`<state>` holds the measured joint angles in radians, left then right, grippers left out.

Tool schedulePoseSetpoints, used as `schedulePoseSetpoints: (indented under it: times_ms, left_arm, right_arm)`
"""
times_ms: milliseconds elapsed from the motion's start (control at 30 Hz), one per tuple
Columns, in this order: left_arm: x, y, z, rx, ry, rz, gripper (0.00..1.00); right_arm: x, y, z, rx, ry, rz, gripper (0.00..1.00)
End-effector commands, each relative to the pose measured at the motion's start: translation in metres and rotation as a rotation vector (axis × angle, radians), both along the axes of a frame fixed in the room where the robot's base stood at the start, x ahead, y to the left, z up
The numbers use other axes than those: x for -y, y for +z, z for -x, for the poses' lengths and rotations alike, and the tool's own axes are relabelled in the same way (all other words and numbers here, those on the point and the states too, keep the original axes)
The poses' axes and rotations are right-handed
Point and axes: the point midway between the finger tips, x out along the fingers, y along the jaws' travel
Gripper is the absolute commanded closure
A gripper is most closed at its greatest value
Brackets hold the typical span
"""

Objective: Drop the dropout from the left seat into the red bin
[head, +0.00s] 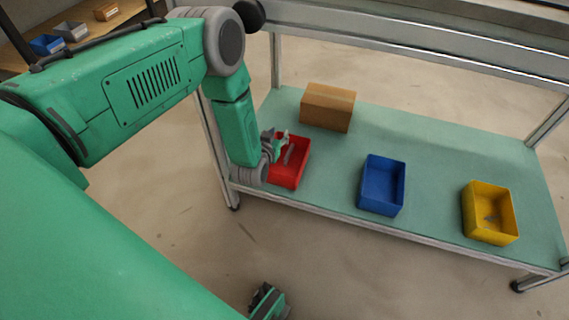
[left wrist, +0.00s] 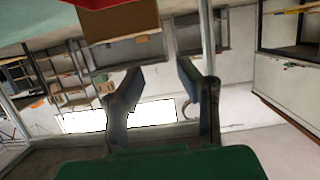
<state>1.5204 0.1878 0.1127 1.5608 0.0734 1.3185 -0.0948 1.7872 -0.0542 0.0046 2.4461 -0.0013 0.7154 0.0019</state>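The red bin (head: 300,165) stands at the left end of the green lower shelf in the head view. A strip of red, likely its rim, shows at the top left of the left wrist view (left wrist: 35,8). My left gripper (head: 279,145) is at the bin's left side, its fingers over the bin. The left wrist view shows its two fingers (left wrist: 158,78) apart with nothing between them. A small grey shape shows at the bin; I cannot tell whether it is the dropout or a fingertip. My right gripper (head: 268,302) is partly seen at the bottom edge. The left seat is not seen.
A blue bin (head: 373,198) and a yellow bin (head: 478,226) stand further right on the shelf (head: 335,205). A cardboard box (head: 327,107) stands behind the red bin. Metal posts and a beam frame the shelf.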

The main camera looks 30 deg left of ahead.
Motion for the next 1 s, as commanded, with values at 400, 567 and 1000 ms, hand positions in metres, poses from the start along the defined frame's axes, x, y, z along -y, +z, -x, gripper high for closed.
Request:
schedulePoseSetpoints:
  times_ms: [400,567,1000]
  left_arm:
    - [0.022,0.025,0.077,-0.003,-0.004,0.0,0.7]
    - [0.025,0.029,0.091,-0.002,-0.002,0.0,0.7]
    - [0.027,0.032,0.095,0.0,-0.002,-0.003,0.7]
  right_arm:
    - [0.0,0.0,0.0,0.0,-0.001,0.003,0.48]
    - [-0.001,0.001,0.0,0.0,-0.002,0.004,0.48]
    - [0.0,-0.001,-0.002,-0.002,-0.002,0.002,0.48]
